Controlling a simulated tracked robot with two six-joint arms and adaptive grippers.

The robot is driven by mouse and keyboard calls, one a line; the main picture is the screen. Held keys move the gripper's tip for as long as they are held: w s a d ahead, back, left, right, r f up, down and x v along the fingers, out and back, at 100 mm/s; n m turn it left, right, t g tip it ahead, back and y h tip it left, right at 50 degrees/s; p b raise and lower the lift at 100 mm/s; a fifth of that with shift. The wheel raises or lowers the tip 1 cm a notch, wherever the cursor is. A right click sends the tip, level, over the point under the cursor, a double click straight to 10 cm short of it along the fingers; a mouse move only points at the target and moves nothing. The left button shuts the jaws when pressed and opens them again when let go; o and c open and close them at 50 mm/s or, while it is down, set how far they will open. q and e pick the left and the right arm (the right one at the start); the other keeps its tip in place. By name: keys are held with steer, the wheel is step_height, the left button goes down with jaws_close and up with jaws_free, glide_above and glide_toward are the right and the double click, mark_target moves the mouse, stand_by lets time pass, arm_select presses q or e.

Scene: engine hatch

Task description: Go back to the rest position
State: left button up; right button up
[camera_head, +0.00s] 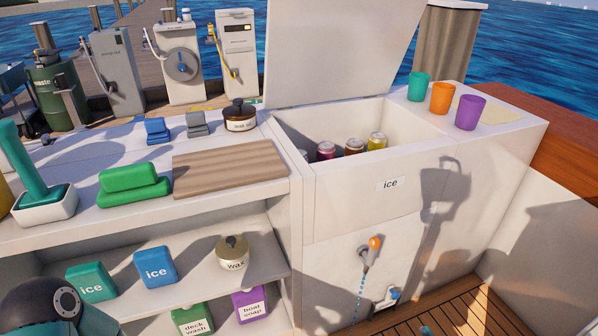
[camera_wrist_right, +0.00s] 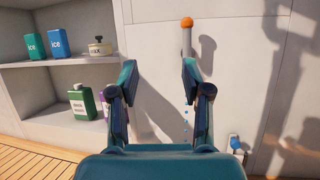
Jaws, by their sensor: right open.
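My right gripper (camera_wrist_right: 190,78) is open in the right wrist view, with nothing between its two teal fingers. It faces the white cabinet front, where a shower handle with an orange tip (camera_wrist_right: 187,22) shows beyond the fingers. The same handle (camera_head: 374,243) hangs on the cabinet front in the head view. A dark, rounded part of my own arm shows at the lower left of the head view, but my left gripper is not in view.
The ice box (camera_head: 345,205) stands with its lid (camera_head: 340,45) up and several cans inside. Three cups, including an orange one (camera_head: 442,98), stand on its right. A cutting board (camera_head: 229,168) and green sponge (camera_head: 133,184) lie on the counter. Shelves below hold ice packs (camera_head: 155,268) and bottles.

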steer(key=w+a+r+n+g+y, duration=0.1)
steer(key=w+a+r+n+g, duration=0.2)
steer(key=a, duration=0.6)
steer(key=w+a+r+n+g+y, duration=0.1)
steer(key=w+a+n+g+y, duration=0.2)
steer(key=w+a, duration=0.5)
steer(key=s+a+f+n+g+h, duration=0.4)
steer(key=s+f+n+g+h, duration=0.35)
steer(key=f+n, duration=0.4)
steer(key=s+d+f+n+g+h, duration=0.1)
steer(key=s+f+n+g, duration=0.2)
steer(key=s+n, duration=0.35)
steer(key=s+d+f+n+g+h, duration=0.1)
steer(key=s+d+f+n+g, duration=0.15)
steer(key=s+n, duration=0.4)
step_height(320, 180, up, 30)
steer(key=s+a+m+p, duration=0.1)
steer(key=p, duration=2.9)
steer(key=shift+s+r+g, duration=0.15)
steer(key=shift+r+g, duration=0.05)
steer(key=shift+g, duration=0.1)
